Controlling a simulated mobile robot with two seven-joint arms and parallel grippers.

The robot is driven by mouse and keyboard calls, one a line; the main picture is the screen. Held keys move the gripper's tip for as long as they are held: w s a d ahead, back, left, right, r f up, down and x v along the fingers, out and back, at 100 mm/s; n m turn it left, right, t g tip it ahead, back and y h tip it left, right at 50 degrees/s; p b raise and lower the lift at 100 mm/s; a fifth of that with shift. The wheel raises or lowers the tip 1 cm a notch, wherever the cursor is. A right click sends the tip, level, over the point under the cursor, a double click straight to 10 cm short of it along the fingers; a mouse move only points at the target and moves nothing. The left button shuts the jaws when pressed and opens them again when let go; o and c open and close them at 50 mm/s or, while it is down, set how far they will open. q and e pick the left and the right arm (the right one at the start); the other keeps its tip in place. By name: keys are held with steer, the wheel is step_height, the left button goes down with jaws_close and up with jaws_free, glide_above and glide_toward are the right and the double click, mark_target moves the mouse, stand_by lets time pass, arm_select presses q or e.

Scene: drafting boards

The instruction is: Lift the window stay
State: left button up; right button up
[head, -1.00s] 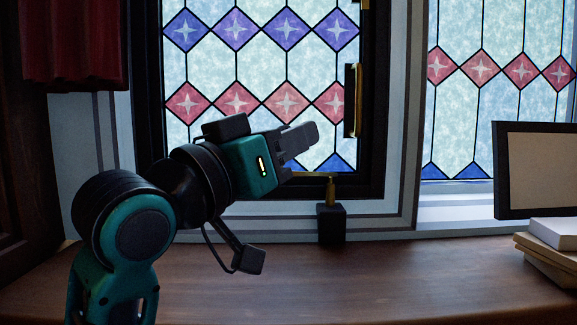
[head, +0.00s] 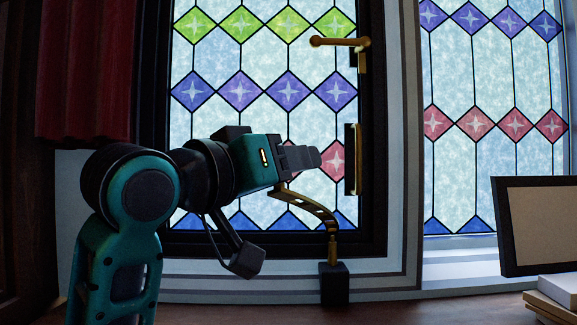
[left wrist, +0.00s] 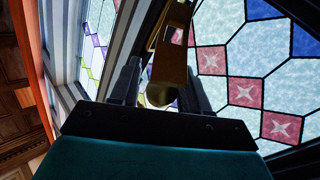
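The window stay is a curved brass bar with holes (head: 312,206), at the foot of the dark-framed window. Its left end is raised and reaches up to my left gripper (head: 314,158). Its right end is low, by the brass pin on a black block (head: 334,284); I cannot tell whether they touch. In the left wrist view, the stay's brass bar and rounded knob (left wrist: 160,95) lie between the two dark fingers of my left gripper (left wrist: 163,80). My right gripper is not in view.
A brass window handle (head: 340,42) and a latch plate (head: 351,160) are on the window frame at right. A dark red curtain (head: 85,70) hangs at left. A dark picture frame (head: 503,228) and stacked books (head: 560,292) stand on the wooden desktop (head: 430,309) at right.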

arm_select(q)
steer(key=shift+o, duration=0.3)
steer(key=shift+f, duration=0.1)
steer(key=shift+s+a, duration=0.3)
steer(key=b+v, duration=0.1)
steer(key=v, duration=1.1)
